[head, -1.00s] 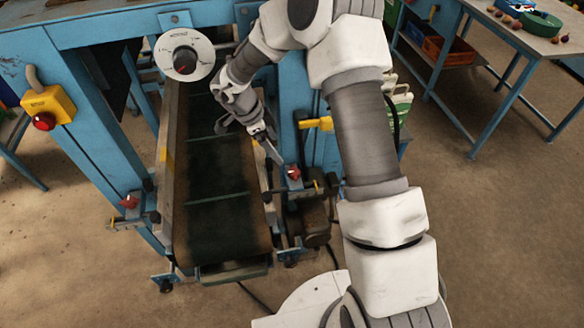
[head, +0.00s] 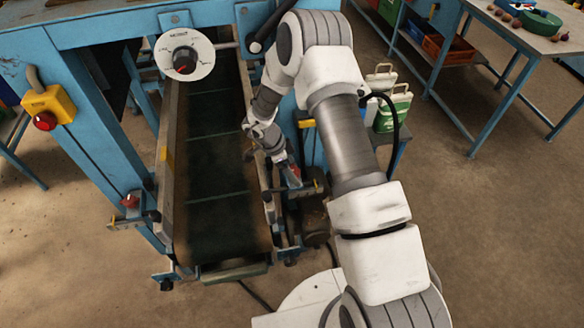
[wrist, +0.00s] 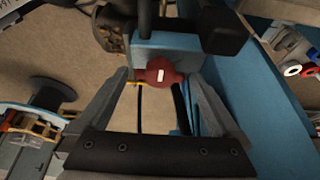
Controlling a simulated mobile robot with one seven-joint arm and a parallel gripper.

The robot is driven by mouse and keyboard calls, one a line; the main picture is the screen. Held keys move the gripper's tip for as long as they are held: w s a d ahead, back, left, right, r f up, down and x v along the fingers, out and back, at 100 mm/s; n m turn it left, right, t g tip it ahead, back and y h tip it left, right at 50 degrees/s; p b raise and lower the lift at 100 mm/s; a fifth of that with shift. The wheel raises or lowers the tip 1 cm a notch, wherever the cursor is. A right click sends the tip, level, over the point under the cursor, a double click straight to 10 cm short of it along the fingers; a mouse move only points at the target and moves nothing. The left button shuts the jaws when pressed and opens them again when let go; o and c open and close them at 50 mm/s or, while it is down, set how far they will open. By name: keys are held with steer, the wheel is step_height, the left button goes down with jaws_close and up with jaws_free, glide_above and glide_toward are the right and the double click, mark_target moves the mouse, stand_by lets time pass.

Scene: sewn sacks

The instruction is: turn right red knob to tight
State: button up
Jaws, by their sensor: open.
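The right red knob (head: 296,171) is on the blue frame to the right of the conveyor belt, partly hidden by my gripper in the head view. In the wrist view the red knob (wrist: 152,66) faces the camera, with a short white mark standing nearly upright on it. My gripper (wrist: 160,80) is open, with one finger on each side of the knob. I cannot tell whether either finger touches it. In the head view my gripper (head: 287,174) is small and partly merged with the knob.
A second red knob (head: 131,200) is at the left side of the belt (head: 210,150). A round dial (head: 185,58) hangs above the belt. A yellow box with a red button (head: 47,107) is on the left post. Green-and-white containers (head: 393,108) stand behind my arm.

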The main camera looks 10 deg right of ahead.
steer(key=c, duration=1.2)
steer(key=shift+w+r+m+g+p, duration=0.15)
steer(key=shift+m+g+p, duration=0.25)
steer(key=shift+m+p, duration=0.4)
steer(key=shift+c, duration=0.2)
steer(key=m+g, duration=0.1)
steer(key=m, duration=0.2)
steer(key=o, duration=1.2)
steer(key=shift+o, duration=0.2)
